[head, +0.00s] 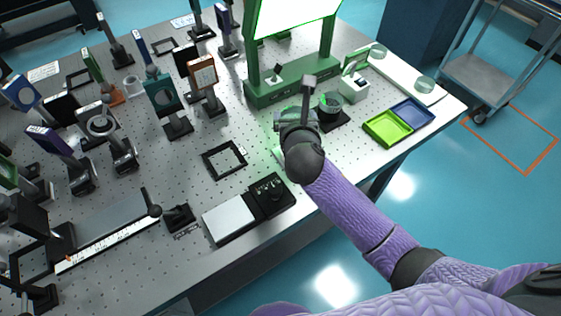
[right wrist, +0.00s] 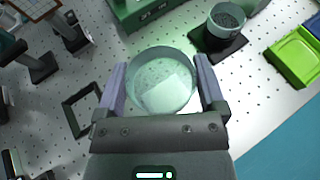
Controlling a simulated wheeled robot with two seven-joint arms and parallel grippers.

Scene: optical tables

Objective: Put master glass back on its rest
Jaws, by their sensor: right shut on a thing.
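A clear round glass disc, which I take to be the master glass (right wrist: 162,82), sits between the two purple fingers of my right gripper (right wrist: 160,72) in the right wrist view. The fingers are shut on its sides. In the head view my right gripper (head: 290,124) is above the perforated table, and my wrist hides most of the glass. A black square base with a round grey-filled cup (head: 331,103) stands just right of the gripper; it also shows in the right wrist view (right wrist: 226,20). I cannot tell which fixture is the rest. My left gripper is not in view.
A green frame with a bright screen (head: 292,82) stands behind the gripper. Green and blue trays (head: 382,128) lie right. A white board (head: 402,78) bears two glass discs. A black square frame (head: 224,160) lies left. Several optic mounts crowd the table's left side.

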